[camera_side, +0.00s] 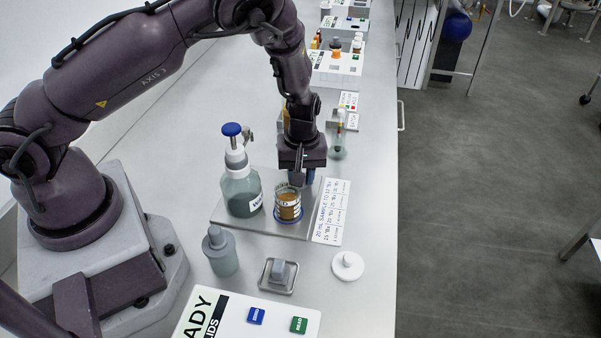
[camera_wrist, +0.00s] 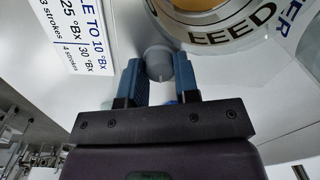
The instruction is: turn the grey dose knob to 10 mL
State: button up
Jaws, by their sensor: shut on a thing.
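In the wrist view the grey knob (camera_wrist: 158,65) is round, with a short pale line on its face. It sits between the blue fingertips of my gripper (camera_wrist: 158,80), which is shut on it. In the side view my gripper (camera_side: 301,176) points down just behind the labelled cup, and I cannot make out the knob there. The pump bottle (camera_side: 241,196) with a blue top (camera_side: 231,129) stands to the left of my gripper on a metal tray (camera_side: 225,214). No 10 mL mark is readable in either view.
A cup of brown liquid (camera_side: 288,207) stands close in front of my gripper; its FEED label (camera_wrist: 232,32) shows in the wrist view. A printed card (camera_side: 331,211) lies to the right. A grey bottle (camera_side: 221,254), a small dish (camera_side: 279,277) and a white lid (camera_side: 347,265) stand nearer.

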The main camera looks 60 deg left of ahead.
jog(key=n, duration=0.4)
jog(key=shift+r, duration=0.1)
jog(key=n, duration=0.8)
jog(key=shift+n, duration=0.3)
jog(key=shift+n+h, duration=0.3)
jog(key=shift+n, duration=1.6)
jog(key=o, duration=0.9)
jog(key=shift+o, duration=0.2)
notch_tip(320, 180, up, 13)
jog(key=shift+a, duration=0.2)
